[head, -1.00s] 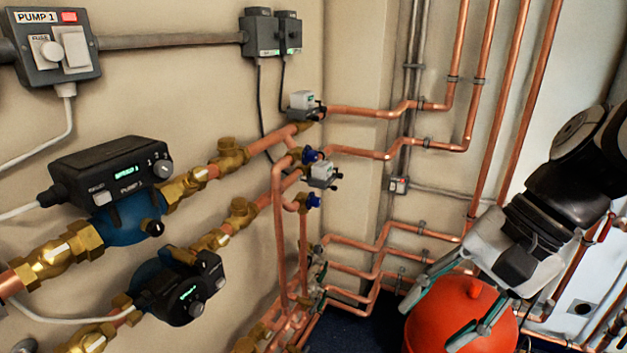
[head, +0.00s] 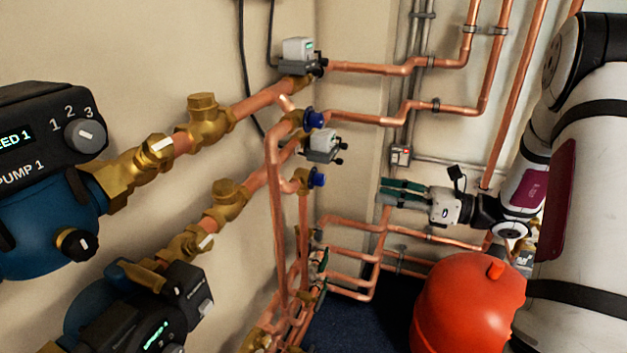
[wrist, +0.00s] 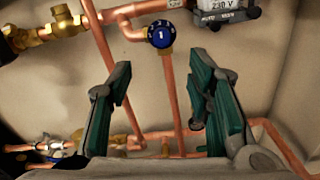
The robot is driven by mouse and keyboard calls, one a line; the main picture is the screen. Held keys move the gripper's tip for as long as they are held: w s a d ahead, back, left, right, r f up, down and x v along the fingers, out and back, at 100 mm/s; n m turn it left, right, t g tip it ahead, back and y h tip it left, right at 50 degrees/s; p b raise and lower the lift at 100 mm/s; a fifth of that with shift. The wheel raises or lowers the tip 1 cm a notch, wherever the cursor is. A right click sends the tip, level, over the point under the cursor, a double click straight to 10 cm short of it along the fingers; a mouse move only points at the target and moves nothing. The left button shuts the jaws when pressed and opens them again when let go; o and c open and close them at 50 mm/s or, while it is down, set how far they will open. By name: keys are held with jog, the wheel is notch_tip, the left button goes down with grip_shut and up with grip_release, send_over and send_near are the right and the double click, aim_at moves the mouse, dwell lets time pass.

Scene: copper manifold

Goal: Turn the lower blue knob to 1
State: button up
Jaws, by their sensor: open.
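The lower blue knob (head: 317,177) sits on a brass valve in the middle of the head view, below a grey actuator box. It also shows in the wrist view (wrist: 161,34), face on, with white numbers; a "1" is at its middle. The upper blue knob (head: 313,119) is above it. My gripper (head: 383,192) is open and empty, to the right of the lower knob and apart from it, its fingers pointing left. In the wrist view its fingers (wrist: 160,85) are spread, and the knob lies beyond them, above the gap.
Copper pipes run along the wall and behind my gripper. A red tank (head: 468,305) stands below my arm. Grey actuator boxes (head: 325,146) and pump 1 (head: 45,180) are on the left wall. Space between gripper and knob looks clear.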

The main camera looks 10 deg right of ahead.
aim_at(324, 179)
jog(key=x, duration=1.3)
jog(key=shift+w+a+b, duration=0.25)
jog(key=shift+w+b, duration=0.1)
jog(key=shift+b, duration=0.05)
grip_shut()
